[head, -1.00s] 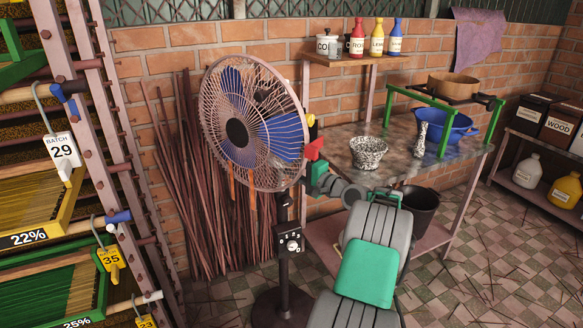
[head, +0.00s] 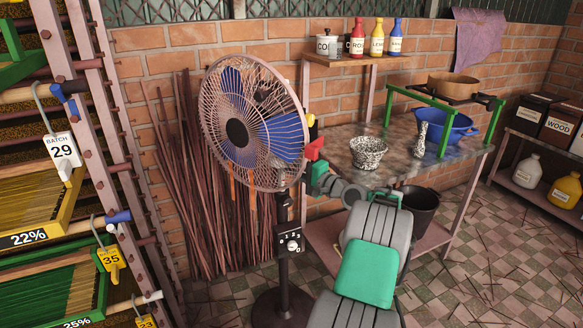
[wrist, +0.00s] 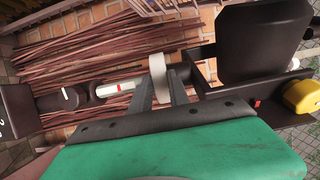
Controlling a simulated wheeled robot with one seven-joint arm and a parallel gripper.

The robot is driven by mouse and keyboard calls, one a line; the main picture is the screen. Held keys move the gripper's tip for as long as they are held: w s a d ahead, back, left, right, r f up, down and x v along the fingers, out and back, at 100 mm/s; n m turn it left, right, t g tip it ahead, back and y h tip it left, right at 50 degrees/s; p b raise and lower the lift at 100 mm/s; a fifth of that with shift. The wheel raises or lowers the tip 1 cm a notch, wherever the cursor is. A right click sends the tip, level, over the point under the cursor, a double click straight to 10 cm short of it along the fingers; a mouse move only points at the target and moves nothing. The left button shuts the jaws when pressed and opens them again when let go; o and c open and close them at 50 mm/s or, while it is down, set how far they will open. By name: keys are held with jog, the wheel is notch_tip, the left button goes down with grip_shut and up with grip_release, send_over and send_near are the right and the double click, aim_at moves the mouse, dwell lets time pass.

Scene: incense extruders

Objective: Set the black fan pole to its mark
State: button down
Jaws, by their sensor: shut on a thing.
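The standing fan (head: 238,132) has a blue-bladed head in a wire cage, in the head view. Its black pole (head: 284,272) rises upright from a dark base and carries a control box with a dial (head: 290,243). In the wrist view a pale pole section (wrist: 120,87) with a red mark shows between a black collar (wrist: 72,98) and my gripper (wrist: 162,78). My gripper is shut on the upper fan pole by a pale grey disc, just below the dark fan motor (wrist: 262,42). In the head view the fan cage partly hides the grip.
A rack (head: 98,120) with tagged trays stands close on the left. Brown sticks (head: 190,190) lean on the brick wall behind the fan. A workbench (head: 395,160) with a speckled cup and blue basin stands right. A dark bucket (head: 421,208) is near my arm.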

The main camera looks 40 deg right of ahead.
jog(key=shift+r, duration=0.1)
dwell(0.5)
notch_tip(320, 180, up, 4)
jog(key=p, duration=0.2)
jog(key=shift+r+p, duration=0.25)
jog(key=shift+p, duration=0.1)
jog(key=c, duration=1.2)
grip_release()
jog(key=shift+f, duration=0.1)
jog(key=shift+c, duration=0.2)
jog(key=s, duration=0.7)
jog(key=shift+s+d, duration=0.4)
